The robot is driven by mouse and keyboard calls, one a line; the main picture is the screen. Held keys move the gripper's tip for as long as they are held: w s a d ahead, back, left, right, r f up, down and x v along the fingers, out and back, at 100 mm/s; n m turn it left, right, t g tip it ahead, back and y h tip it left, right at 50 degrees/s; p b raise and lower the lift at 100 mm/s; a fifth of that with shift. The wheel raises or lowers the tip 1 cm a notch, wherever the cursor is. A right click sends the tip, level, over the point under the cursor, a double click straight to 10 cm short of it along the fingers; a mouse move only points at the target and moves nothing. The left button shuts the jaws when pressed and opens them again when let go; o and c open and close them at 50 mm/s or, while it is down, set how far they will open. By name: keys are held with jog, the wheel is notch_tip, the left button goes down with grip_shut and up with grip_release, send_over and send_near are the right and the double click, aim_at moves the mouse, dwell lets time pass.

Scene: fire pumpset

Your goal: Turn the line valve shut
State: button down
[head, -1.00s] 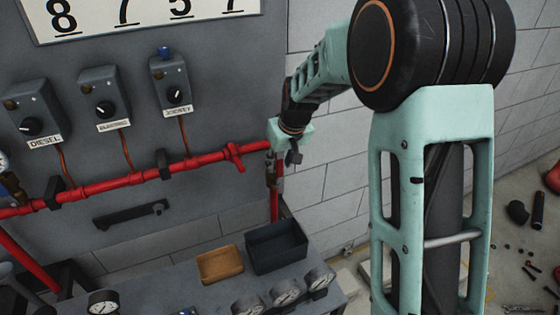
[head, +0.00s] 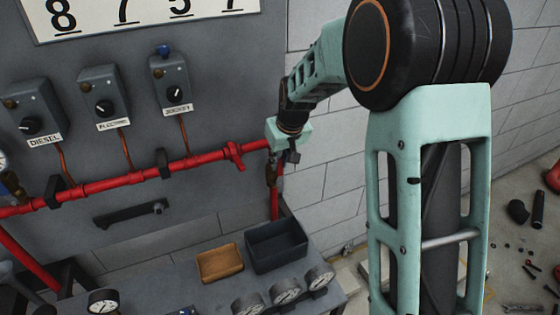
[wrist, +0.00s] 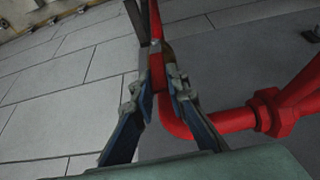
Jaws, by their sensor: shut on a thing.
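The line valve (head: 271,180) is a small brass-coloured fitting on the red vertical pipe, just below the bend at the right end of the red line. In the wrist view its brass body (wrist: 167,48) shows partly behind the fingertips. My gripper (head: 273,168) reaches it from above and the right. In the wrist view my gripper (wrist: 160,78) has its two blue-grey fingers closed in on the valve, with a narrow red part between them. The fingers hide most of the valve, so the angle of its handle cannot be told.
The red horizontal pipe (head: 120,182) runs left along the grey panel, with a red tee (head: 234,156) near my gripper. Below are a dark open bin (head: 277,247), a tan tray (head: 219,263) and several gauges (head: 285,290). A block wall (head: 330,190) stands right behind.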

jog(key=a+h+b, duration=0.1)
jog(key=b, duration=0.1)
jog(key=s+a+t+h+b, duration=0.1)
jog(key=b, duration=0.1)
jog(key=a+f+h+b, duration=0.1)
jog(key=b, duration=0.1)
jog(key=shift+s+a+n+t+h, duration=0.1)
jog(key=shift+s+n+t+h, duration=0.2)
jog(key=shift+n+h, duration=0.1)
dwell(0.3)
jog(key=c, duration=1.9)
grip_release()
jog(key=shift+w+r, duration=0.1)
jog(key=shift+r, duration=0.1)
jog(key=v, duration=1.2)
jog(key=shift+c, duration=0.2)
